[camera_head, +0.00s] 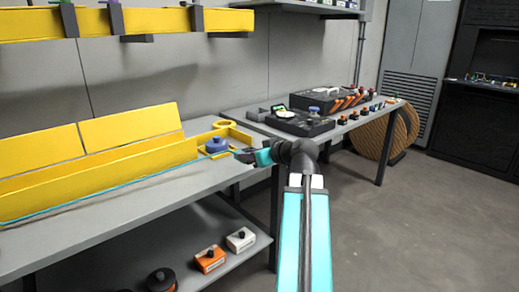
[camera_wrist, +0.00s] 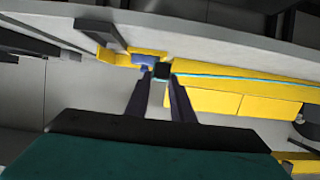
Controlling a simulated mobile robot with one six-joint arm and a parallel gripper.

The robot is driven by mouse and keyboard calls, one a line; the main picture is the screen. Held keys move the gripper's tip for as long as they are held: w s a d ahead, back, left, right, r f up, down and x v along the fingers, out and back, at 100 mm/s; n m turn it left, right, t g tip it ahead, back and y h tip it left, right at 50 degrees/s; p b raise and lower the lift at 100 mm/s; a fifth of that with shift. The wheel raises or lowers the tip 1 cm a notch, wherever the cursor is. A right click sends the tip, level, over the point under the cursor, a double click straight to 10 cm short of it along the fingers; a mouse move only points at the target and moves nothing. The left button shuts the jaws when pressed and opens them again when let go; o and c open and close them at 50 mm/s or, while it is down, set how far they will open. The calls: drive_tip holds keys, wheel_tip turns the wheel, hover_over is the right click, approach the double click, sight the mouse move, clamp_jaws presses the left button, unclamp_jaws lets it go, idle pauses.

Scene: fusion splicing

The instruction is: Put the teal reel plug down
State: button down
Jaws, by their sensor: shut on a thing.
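My gripper (camera_head: 243,154) is at the front edge of the grey bench, at the right end of the long yellow trough. In the wrist view its two dark fingers (camera_wrist: 163,86) are closed on the teal reel plug (camera_wrist: 161,71), a small dark block with a teal part between the fingers. A thin teal cable (camera_head: 120,187) runs from near the fingertips leftward along the trough's front; it also shows in the wrist view (camera_wrist: 240,78). In the head view the plug is too small and dark to separate from the fingers.
A blue knobbed piece (camera_head: 216,146) sits in a yellow bracket (camera_head: 238,137) just beside my gripper. The yellow trough (camera_head: 100,178) fills the bench to the left. A second table behind holds black devices (camera_head: 300,123) and several small coloured knobs. Orange and white boxes (camera_head: 210,260) stand on the lower shelf.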

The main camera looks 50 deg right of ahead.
drive_tip(key=shift+w+d+p, duration=0.35)
drive_tip(key=shift+d+p, duration=0.2)
drive_tip(key=shift+p, duration=2.75)
drive_tip(key=shift+d+p, duration=0.25)
drive_tip(key=shift+p, duration=2.55)
drive_tip(key=shift+w+d+f, duration=0.25)
drive_tip(key=shift+w+d, duration=0.85)
drive_tip(key=shift+d, duration=0.85)
drive_tip(key=shift+w+d+f, duration=0.25)
drive_tip(key=shift+w+d, duration=0.9)
drive_tip(key=shift+d, duration=0.75)
drive_tip(key=shift+w+d+f, duration=0.25)
drive_tip(key=shift+w+d, duration=0.85)
drive_tip(key=shift+d, duration=0.85)
drive_tip(key=shift+f, duration=0.1)
drive_tip(key=shift+f+p, duration=0.3)
drive_tip(key=shift+f, duration=1.35)
drive_tip(key=shift+f, duration=0.15)
drive_tip(key=c, duration=1.5)
unclamp_jaws()
drive_tip(key=shift+c, duration=0.2)
